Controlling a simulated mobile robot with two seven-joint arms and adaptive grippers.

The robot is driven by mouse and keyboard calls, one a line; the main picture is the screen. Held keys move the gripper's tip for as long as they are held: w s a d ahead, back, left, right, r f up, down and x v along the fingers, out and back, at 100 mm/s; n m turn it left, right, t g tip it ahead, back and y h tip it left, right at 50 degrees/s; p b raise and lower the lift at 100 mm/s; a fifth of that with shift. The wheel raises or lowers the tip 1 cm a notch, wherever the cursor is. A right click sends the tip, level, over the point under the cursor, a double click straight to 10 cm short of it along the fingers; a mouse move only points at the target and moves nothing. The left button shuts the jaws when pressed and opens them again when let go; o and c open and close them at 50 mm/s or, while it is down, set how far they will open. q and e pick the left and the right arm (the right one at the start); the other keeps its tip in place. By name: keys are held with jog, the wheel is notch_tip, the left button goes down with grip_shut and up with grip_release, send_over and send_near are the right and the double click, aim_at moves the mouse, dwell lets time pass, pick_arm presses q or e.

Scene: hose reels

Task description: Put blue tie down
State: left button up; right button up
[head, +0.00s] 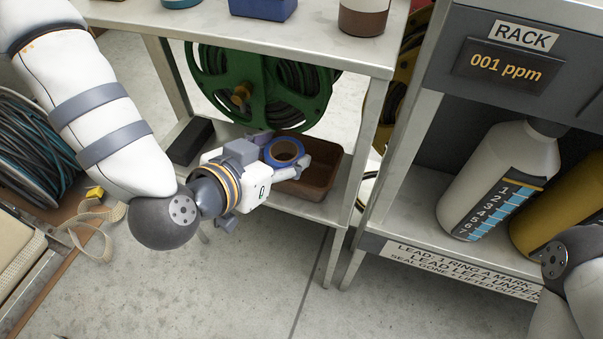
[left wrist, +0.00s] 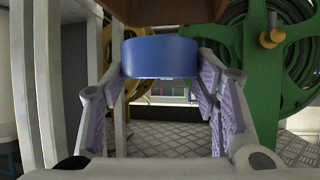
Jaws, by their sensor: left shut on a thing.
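The blue tie (head: 272,154) looks like a blue ring, like a roll of tape, with a pale inner band. My left gripper (head: 289,161) is shut on it over the lower shelf. In the left wrist view the blue tie (left wrist: 160,58) sits between the fingertips of my left gripper (left wrist: 162,75). A brown open bin (head: 325,178) stands on the lower shelf just beyond the gripper, and the tie overlaps it in the head view. I cannot tell whether the tie touches the bin. My right gripper is out of view; only part of its arm shows at lower right.
A green hose reel (head: 213,82) is mounted under the white table (head: 225,27). A black block (head: 191,141) lies on the lower shelf (head: 306,211). A rack with a large white bottle (head: 497,178) stands at right. A wound hose (head: 35,150) is at left.

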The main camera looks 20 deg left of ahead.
aim_at(293, 152)
pick_arm(q)
jog(key=shift+w+f+b, duration=0.85)
jog(key=shift+b, duration=0.1)
jog(key=w+f+b, duration=0.1)
jog(key=f, duration=0.1)
jog(key=w+f+b, duration=0.1)
jog(key=w+f, duration=0.1)
jog(key=f, duration=0.1)
jog(key=w+f, duration=0.1)
jog(key=f, duration=0.2)
jog(key=shift+w+d+b, duration=0.15)
jog(key=shift+w+b, duration=0.25)
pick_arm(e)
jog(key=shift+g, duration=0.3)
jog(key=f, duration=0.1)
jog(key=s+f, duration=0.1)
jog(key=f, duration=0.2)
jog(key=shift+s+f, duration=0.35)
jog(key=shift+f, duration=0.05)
pick_arm(q)
jog(key=shift+f, duration=0.6)
jog(key=o, duration=0.8)
jog(key=shift+o, duration=0.2)
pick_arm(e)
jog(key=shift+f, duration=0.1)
pick_arm(q)
jog(key=shift+r, duration=0.15)
